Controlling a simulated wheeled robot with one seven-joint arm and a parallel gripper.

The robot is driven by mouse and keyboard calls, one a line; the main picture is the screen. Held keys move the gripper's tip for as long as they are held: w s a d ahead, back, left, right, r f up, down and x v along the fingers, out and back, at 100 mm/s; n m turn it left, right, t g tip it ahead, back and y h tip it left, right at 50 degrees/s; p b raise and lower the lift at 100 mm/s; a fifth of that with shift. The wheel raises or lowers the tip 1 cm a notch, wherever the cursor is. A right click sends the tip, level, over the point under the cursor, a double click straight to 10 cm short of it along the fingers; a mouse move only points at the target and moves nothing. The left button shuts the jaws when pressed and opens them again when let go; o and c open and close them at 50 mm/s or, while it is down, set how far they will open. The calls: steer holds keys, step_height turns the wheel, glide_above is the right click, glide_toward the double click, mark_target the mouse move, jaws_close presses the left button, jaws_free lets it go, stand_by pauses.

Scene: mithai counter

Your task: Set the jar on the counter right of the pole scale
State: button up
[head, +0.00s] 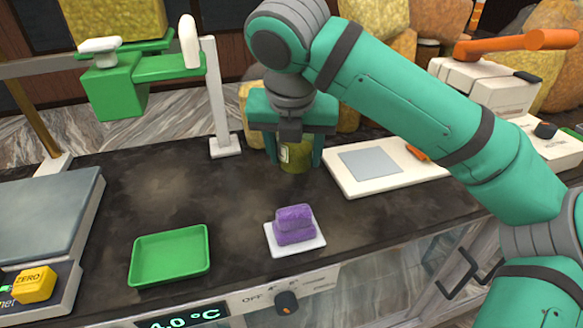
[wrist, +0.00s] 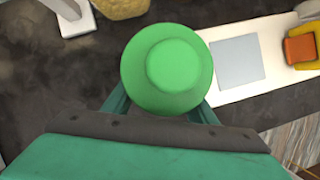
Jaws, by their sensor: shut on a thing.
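The jar (head: 296,158) has an olive-green body with a pale label. Its round green lid (wrist: 168,68) fills the middle of the wrist view. My gripper (head: 293,150) is shut on the jar from above, one finger on each side; in the wrist view my gripper (wrist: 160,105) shows behind the lid. The jar is upright at the back of the dark counter (head: 180,190); I cannot tell if its base touches. At far left is a scale with a grey platform (head: 45,210), a brass pole (head: 38,115) and a yellow ZERO button (head: 34,284). The jar is well right of it.
A white post (head: 217,100) with green parts stands left of the jar. A white board with a grey plate (head: 370,164) lies close on its right. In front are a green tray (head: 168,255) and purple sweets (head: 295,224) on a white dish (head: 309,245). Counter between is clear.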

mark_target(294, 162)
steer(key=shift+f, duration=1.85)
steer(key=o, duration=1.5)
steer(key=shift+c, duration=0.2)
steer(key=v, duration=1.2)
